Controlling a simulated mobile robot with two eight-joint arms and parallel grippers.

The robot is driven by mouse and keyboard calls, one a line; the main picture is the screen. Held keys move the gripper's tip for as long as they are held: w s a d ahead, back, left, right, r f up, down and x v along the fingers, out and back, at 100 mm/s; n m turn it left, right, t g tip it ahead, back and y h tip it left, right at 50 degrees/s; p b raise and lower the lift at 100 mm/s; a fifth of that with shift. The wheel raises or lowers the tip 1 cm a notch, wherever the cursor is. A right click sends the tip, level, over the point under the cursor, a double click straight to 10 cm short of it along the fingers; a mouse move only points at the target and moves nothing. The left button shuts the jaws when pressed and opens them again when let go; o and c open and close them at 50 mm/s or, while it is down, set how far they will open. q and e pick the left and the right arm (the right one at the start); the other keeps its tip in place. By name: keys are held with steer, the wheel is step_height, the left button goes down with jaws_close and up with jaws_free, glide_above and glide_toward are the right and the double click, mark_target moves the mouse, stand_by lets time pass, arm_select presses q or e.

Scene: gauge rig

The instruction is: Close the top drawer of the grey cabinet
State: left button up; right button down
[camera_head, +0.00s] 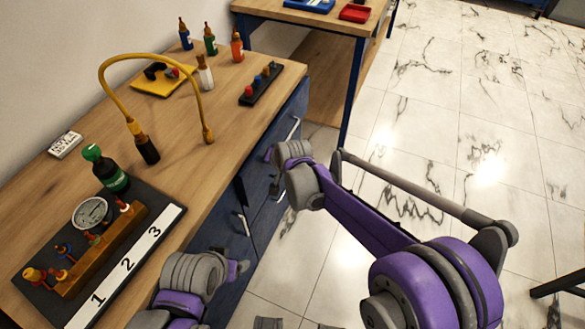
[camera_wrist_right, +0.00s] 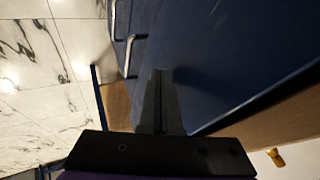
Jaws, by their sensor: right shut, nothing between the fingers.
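The cabinet under the wooden worktop looks blue, not grey, in the head view (camera_head: 273,212). Metal handles show on its front, one (camera_head: 295,128) near the top and another (camera_head: 243,222) nearer me. Whether the top drawer stands out is hard to tell. My right gripper (camera_head: 268,155) is close to the cabinet front, just beyond the worktop edge. In the right wrist view its fingers (camera_wrist_right: 158,100) are shut and empty, in front of a blue panel (camera_wrist_right: 220,50), with a handle (camera_wrist_right: 130,55) to their left. Contact is unclear. My left gripper (camera_head: 240,268) is low beside the cabinet; its jaw opening is unclear.
The worktop (camera_head: 235,130) carries a yellow bent-tube lamp (camera_head: 108,62), a black numbered board (camera_head: 150,205) with a gauge (camera_head: 90,212), a green-capped bottle (camera_head: 105,170) and several small bottles. A second table (camera_head: 340,22) stands behind. The marble floor at right is mostly free.

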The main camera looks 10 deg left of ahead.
mark_target(261, 159)
arm_select(q)
steer(key=shift+s+d+r, duration=0.1)
steer(key=shift+d+r, duration=0.05)
steer(key=shift+r, duration=0.05)
arm_select(e)
steer(key=a, duration=0.1)
steer(key=w+a, duration=0.1)
steer(key=a, duration=0.1)
steer(key=shift+a+r, duration=0.1)
steer(key=shift+a, duration=0.05)
